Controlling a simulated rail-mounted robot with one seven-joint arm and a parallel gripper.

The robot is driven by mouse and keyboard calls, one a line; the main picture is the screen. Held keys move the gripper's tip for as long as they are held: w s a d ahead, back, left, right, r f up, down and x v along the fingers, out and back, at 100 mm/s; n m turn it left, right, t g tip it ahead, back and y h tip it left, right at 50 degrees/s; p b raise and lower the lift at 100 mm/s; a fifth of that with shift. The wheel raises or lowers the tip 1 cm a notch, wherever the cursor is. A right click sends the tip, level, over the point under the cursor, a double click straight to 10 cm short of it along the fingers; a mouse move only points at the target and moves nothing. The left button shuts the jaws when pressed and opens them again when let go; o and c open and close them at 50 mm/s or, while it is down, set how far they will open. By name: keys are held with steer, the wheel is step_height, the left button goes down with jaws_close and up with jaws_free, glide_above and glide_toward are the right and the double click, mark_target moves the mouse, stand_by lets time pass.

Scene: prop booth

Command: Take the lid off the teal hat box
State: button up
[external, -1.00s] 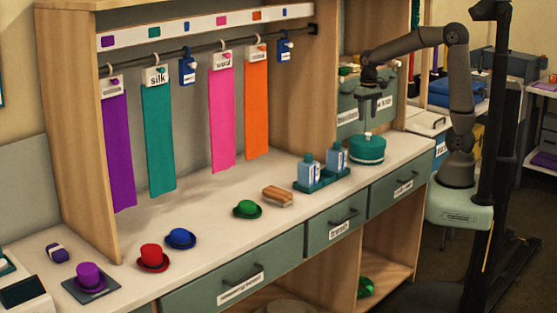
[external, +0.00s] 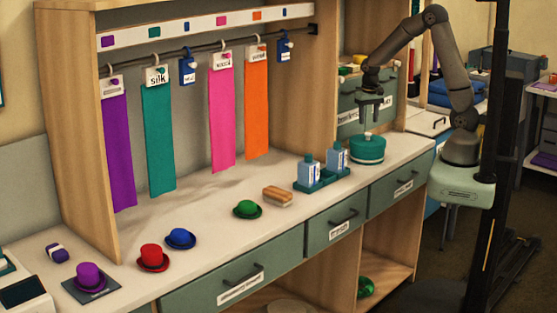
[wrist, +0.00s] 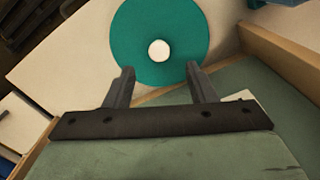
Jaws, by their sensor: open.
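The teal hat box (external: 367,151) stands upright on the counter near its right end, with its round lid on and a pale knob on top. In the wrist view the teal lid (wrist: 185,25) fills the top centre, and its white knob (wrist: 159,50) lies ahead of and between my fingers. My gripper (external: 369,119) is open and empty, pointing down above the box. It also shows in the wrist view (wrist: 158,80), its fingers spread wide and apart from the knob.
A teal tray (external: 322,181) with blue-and-white bottles stands left of the box. A wooden brush (external: 278,196) and a green hat (external: 247,208) lie farther left. The green drawer unit (external: 365,105) stands behind the box, and a wooden post (external: 397,95) is close to its right.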

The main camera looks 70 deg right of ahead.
mark_target(368, 137)
steer(key=shift+s+f+p, duration=0.15)
steer(key=shift+f+p, duration=0.6)
steer(key=shift+f, duration=2.05)
steer(key=c, duration=1)
